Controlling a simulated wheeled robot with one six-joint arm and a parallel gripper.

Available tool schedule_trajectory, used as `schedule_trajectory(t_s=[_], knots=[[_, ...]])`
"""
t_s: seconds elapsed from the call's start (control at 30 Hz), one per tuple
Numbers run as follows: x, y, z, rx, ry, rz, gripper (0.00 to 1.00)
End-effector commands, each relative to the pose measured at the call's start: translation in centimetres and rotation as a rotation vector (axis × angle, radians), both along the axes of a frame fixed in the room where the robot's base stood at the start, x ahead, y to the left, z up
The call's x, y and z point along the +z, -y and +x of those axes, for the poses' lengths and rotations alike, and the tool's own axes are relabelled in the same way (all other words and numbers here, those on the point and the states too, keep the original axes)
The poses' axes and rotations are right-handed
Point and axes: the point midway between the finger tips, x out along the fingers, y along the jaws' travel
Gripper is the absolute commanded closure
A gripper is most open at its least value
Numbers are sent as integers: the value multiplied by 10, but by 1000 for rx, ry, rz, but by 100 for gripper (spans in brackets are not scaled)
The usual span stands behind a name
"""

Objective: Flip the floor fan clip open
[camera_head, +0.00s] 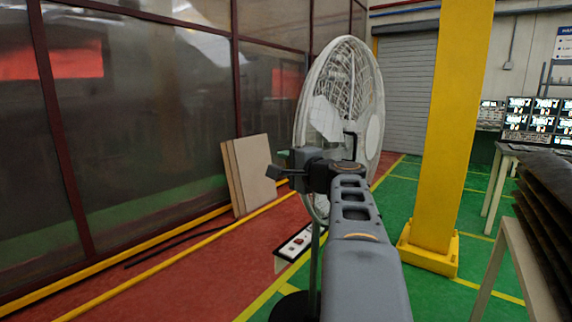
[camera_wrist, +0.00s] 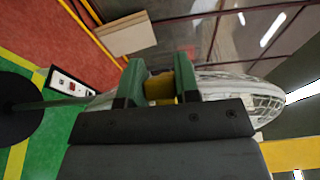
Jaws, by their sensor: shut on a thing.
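The floor fan (camera_head: 341,85) stands ahead with a round white wire cage on a dark pole (camera_head: 315,270). It shows sideways behind my gripper in the wrist view (camera_wrist: 262,93). My gripper (camera_head: 284,164) is in front of the lower left part of the fan in the head view, where its fingertips are hard to make out. In the wrist view its two green fingers (camera_wrist: 158,84) close on a small yellow-brown piece (camera_wrist: 159,90), which looks like the floor fan clip. Most of the piece is hidden by the fingers, so I cannot tell how far it is flipped.
A yellow pillar (camera_head: 450,130) stands right of the fan. Flat panels (camera_head: 250,172) lean on the glazed wall at left. A small white box with a red button (camera_head: 297,243) is low beside the pole. A table with dark sheets (camera_head: 545,220) is at right.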

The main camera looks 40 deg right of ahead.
Motion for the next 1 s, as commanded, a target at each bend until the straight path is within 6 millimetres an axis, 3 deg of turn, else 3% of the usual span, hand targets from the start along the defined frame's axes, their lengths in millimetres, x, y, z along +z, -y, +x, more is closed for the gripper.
schedule_trajectory(t_s=[0.23,0.27,0.53,0.83,1.0], knots=[[3,-1,1,2,5,-1,100],[3,-1,1,2,5,-1,70],[2,0,0,-1,3,-1,45],[1,1,-4,-3,3,-2,45],[1,1,-27,-7,4,-3,45]])
